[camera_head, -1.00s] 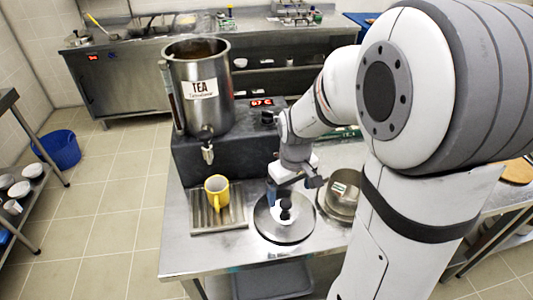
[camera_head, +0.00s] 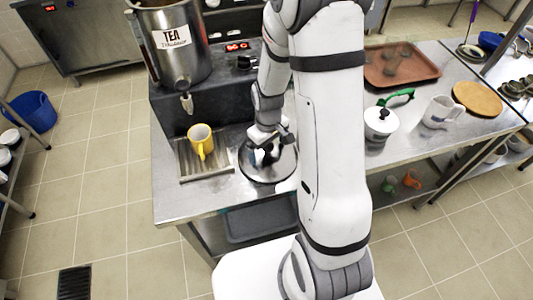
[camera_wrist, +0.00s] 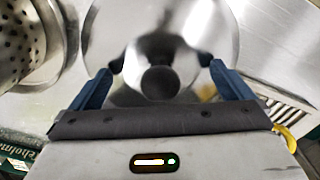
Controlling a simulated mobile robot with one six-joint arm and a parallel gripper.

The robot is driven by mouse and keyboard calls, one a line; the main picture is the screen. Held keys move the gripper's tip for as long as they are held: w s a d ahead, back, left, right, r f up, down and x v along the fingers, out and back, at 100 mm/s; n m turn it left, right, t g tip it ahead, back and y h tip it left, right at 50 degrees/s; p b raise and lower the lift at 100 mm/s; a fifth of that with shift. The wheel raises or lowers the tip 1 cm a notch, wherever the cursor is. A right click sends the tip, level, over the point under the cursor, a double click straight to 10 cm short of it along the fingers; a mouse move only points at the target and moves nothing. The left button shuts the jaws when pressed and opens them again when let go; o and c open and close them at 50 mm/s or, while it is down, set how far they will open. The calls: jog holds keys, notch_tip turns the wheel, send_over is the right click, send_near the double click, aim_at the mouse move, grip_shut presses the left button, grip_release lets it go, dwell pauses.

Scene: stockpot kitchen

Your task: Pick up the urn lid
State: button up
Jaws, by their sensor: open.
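The urn lid (camera_head: 252,173) is a round steel disc with a black knob, lying on the steel counter beside the drip tray. In the wrist view the lid (camera_wrist: 106,34) fills the upper middle, with its round black knob (camera_wrist: 160,83) near the centre. My gripper (camera_wrist: 160,64) is open, with one blue finger on each side of the knob and visible gaps between. In the head view my gripper (camera_head: 268,152) is low over the lid and hides part of it. The steel tea urn (camera_head: 184,55) stands open-topped on a dark base behind.
A yellow mug (camera_head: 201,141) stands on the drip tray (camera_head: 186,172) left of the lid. A perforated steel container (camera_wrist: 20,35) is close by in the wrist view. A white pot (camera_head: 380,123), a white jug (camera_head: 440,111) and a brown tray (camera_head: 400,66) stand to the right.

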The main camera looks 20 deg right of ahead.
jog(key=shift+f, duration=0.1)
jog(key=shift+s+f, duration=0.1)
jog(key=shift+s, duration=0.1)
jog(key=c, duration=2.1)
